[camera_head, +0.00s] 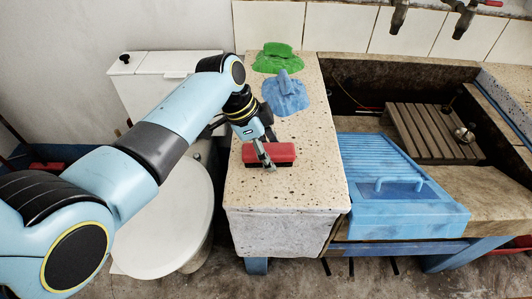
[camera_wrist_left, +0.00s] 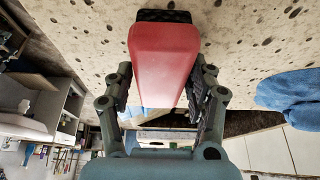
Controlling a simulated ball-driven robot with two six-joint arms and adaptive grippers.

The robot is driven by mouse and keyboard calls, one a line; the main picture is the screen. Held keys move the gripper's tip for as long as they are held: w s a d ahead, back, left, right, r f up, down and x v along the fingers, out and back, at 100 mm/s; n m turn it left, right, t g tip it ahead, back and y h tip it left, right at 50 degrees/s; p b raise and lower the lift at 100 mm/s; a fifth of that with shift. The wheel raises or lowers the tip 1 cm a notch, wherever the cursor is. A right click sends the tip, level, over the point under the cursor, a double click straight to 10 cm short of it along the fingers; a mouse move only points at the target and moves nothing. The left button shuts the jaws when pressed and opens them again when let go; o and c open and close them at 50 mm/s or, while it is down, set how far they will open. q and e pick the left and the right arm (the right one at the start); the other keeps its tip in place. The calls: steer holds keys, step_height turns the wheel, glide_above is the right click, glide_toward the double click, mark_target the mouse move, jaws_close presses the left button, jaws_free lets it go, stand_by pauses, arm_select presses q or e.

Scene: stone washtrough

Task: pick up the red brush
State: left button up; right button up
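The red brush (camera_head: 282,153) lies on the speckled stone ledge (camera_head: 305,185), near its front end. In the left wrist view the brush (camera_wrist_left: 164,52) fills the upper middle, with a dark bristle edge at its far end. My left gripper (camera_head: 266,160) is down at the left part of the brush. In the wrist view its two fingers (camera_wrist_left: 161,88) stand on either side of the red body, with narrow gaps showing beside it. The gripper looks open around the brush. My right gripper is not in view.
A blue cloth (camera_head: 285,95) and a green cloth (camera_head: 277,60) lie farther back on the ledge. A blue washboard (camera_head: 390,170) with a handle and the trough with a slatted wooden rack (camera_head: 432,132) are on the right. A round white lid (camera_head: 165,225) is on the left.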

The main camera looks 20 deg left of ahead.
arm_select(q)
steer(key=c, duration=0.8)
steer(key=shift+r, duration=0.1)
steer(key=shift+c, duration=0.2)
